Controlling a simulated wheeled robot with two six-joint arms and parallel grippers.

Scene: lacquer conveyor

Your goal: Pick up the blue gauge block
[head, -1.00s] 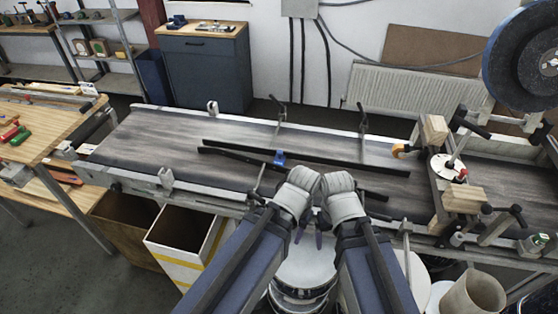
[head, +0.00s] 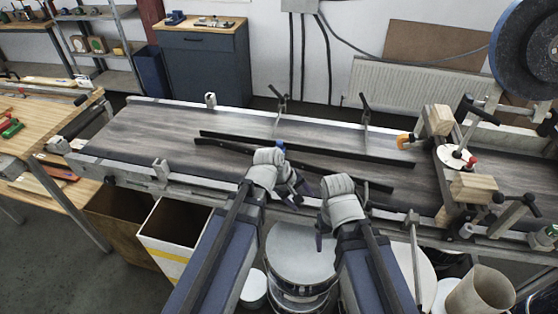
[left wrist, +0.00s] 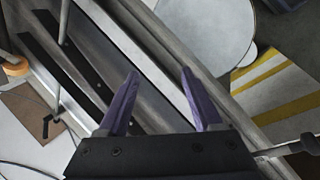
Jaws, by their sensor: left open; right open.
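The small blue gauge block (head: 281,145) lies on the belt between two dark guide rails, just beyond my left wrist, which hides its lower part. My left gripper (head: 303,193) is open and empty, over the conveyor's near edge, nearer to me and a little right of the block. In the left wrist view its two purple fingers (left wrist: 159,76) stand apart over the conveyor's side rail, and the block is not visible there. My right gripper (head: 320,234) is open, pointing down in front of the conveyor near the round drums, lower and farther from the block.
The conveyor belt (head: 150,134) runs across the view, with thin upright posts on its far edge. A clamp fixture with wood blocks (head: 474,187) stands at right. Metal drums (head: 300,248) and an open white box (head: 165,232) stand below. The left belt is clear.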

